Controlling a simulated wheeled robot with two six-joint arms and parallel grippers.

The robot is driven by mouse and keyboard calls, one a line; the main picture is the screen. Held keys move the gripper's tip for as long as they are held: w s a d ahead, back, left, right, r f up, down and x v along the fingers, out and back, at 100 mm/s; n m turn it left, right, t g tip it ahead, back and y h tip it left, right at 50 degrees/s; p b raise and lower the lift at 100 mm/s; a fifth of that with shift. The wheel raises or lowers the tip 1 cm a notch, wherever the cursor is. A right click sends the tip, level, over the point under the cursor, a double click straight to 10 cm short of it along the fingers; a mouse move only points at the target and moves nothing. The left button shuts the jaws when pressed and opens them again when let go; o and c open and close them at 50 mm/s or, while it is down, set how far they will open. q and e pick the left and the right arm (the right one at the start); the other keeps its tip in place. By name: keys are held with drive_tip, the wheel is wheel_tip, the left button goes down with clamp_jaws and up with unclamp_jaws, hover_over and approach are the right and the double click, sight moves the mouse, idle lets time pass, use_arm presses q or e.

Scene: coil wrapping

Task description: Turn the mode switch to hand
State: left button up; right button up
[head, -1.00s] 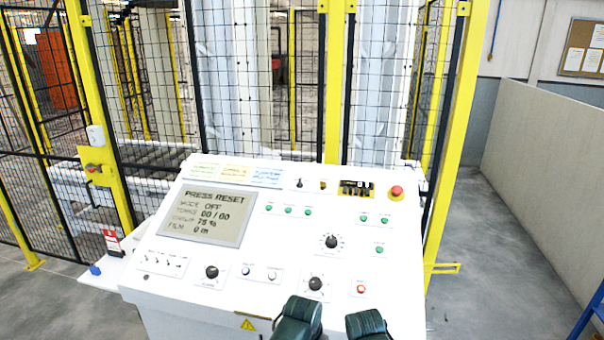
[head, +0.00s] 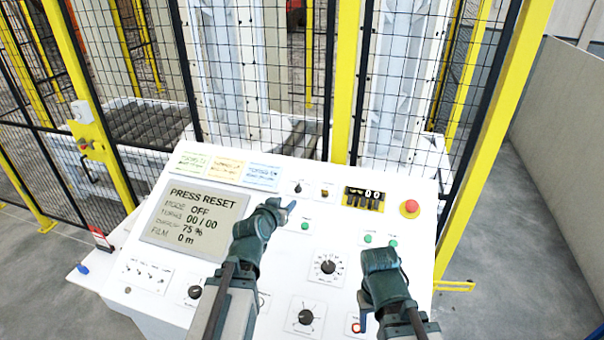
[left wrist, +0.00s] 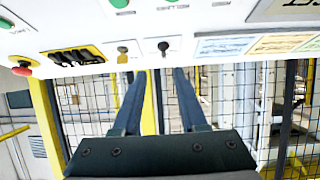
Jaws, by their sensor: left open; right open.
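A small black selector switch (head: 298,187) sits near the top edge of the white console (head: 330,215). It also shows in the left wrist view (left wrist: 164,46), just beyond my fingertips; its label is too small to read. The display (head: 196,218) reads "PRESS RESET" and "MODE OFF". My left gripper (head: 287,210) is over the console's upper middle, just below the switch in the head view. In the left wrist view my left gripper (left wrist: 160,72) is open and empty, apart from the switch. My right gripper (head: 364,318) is open over the lower right of the console.
Green buttons and dials (head: 328,266) fill the middle. A mesh fence with yellow posts (head: 346,80) stands behind.

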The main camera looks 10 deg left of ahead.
sight(297, 188)
use_arm(q)
drive_tip(key=b+x, duration=0.1)
drive_tip(key=x, duration=0.3)
drive_tip(key=b+x, duration=0.2)
drive_tip(key=x, duration=0.3)
drive_tip(key=r+b+x, duration=0.1)
drive_tip(key=b+x, duration=0.1)
drive_tip(key=x, duration=0.3)
drive_tip(key=shift+w+a, duration=0.2)
drive_tip(key=shift+a, duration=0.15)
use_arm(e)
wheel_tip(297, 188, down, 5)
drive_tip(key=shift+w+f, duration=0.1)
drive_tip(key=shift+w, duration=0.05)
use_arm(q)
clamp_jaws()
